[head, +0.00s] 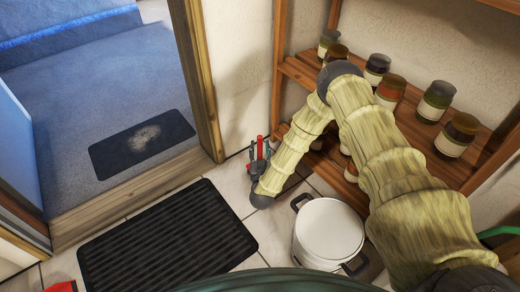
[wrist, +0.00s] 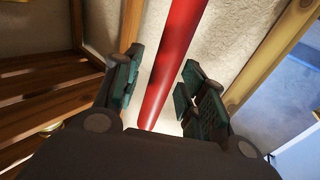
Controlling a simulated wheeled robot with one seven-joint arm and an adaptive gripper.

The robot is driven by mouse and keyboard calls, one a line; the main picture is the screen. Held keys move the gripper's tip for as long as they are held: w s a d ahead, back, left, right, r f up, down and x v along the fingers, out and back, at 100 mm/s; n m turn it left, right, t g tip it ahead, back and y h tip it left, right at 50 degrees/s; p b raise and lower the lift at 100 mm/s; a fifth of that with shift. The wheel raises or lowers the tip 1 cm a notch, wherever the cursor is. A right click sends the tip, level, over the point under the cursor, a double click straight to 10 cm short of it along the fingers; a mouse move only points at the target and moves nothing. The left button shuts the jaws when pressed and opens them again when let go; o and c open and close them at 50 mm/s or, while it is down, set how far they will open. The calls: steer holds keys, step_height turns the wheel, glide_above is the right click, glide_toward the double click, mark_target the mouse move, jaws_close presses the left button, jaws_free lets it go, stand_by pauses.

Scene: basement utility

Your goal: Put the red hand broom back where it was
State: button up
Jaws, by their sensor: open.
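The red hand broom (head: 260,147) shows as an upright red handle by the wall, just right of the door frame. In the wrist view its red handle (wrist: 176,55) runs between the two fingers, from the top edge down toward the palm. My gripper (head: 261,157) is open, with one finger on each side of the handle. In the wrist view my gripper (wrist: 161,72) shows gaps beside the handle, though I cannot tell whether either finger touches it. The broom's head and its lower end are hidden.
A white pot (head: 328,232) stands on the tiles right of my gripper. A wooden shelf (head: 299,72) with several jars is behind my arm. A black ribbed mat (head: 155,240) lies left. Through the doorway, a dark mat (head: 115,152) bears a pale patch. A red object (head: 61,287) is cut off bottom left.

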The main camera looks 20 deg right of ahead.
steer(key=p+v, duration=0.5)
steer(key=v, duration=0.6)
steer(key=shift+s+p, duration=0.3)
steer(key=shift+s, duration=0.1)
steer(key=shift+f, duration=0.1)
